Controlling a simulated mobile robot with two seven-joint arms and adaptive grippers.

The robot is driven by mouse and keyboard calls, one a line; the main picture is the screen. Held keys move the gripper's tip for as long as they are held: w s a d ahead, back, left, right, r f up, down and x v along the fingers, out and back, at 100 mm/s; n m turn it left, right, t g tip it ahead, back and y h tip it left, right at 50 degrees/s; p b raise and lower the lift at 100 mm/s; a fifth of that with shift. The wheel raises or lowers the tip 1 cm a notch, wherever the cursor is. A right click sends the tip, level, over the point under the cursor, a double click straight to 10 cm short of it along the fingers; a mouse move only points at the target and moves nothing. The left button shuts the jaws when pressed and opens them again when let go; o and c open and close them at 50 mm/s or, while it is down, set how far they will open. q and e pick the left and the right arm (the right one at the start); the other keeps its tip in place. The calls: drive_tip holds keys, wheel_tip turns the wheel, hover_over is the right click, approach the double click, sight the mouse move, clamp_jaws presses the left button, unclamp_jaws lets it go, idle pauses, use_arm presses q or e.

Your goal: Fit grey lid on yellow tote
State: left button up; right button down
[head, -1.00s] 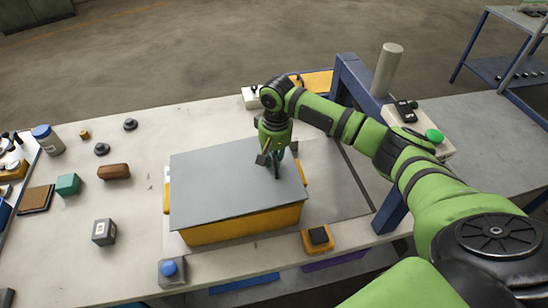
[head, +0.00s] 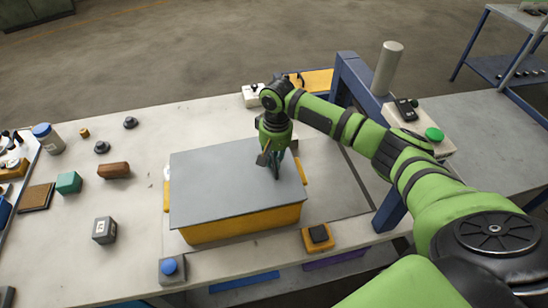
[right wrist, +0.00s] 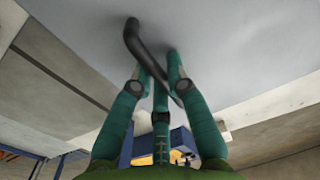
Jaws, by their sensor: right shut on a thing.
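The flat grey lid (head: 220,185) lies over the top of the yellow tote (head: 245,226) on the pale bench. The tote's front wall shows below the lid's front edge, and yellow parts stick out at both sides. I cannot tell whether the lid is fully seated. My right gripper (head: 275,172) is at the right part of the lid, shut on its dark handle. In the right wrist view the dark handle (right wrist: 138,45) passes between the teal fingers, close against the grey lid surface (right wrist: 235,45). The tote's inside is hidden. My left gripper is out of view.
A blue button box (head: 172,269) and a yellow box with a dark top (head: 318,237) stand at the front edge. A blue frame post (head: 352,85) rises to the right. Several small blocks and knobs, including a green cube (head: 68,183), lie on the left.

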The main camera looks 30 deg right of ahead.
drive_tip(key=c, duration=1.1)
unclamp_jaws()
drive_tip(key=shift+c, duration=0.2)
drive_tip(key=shift+r, duration=3.5)
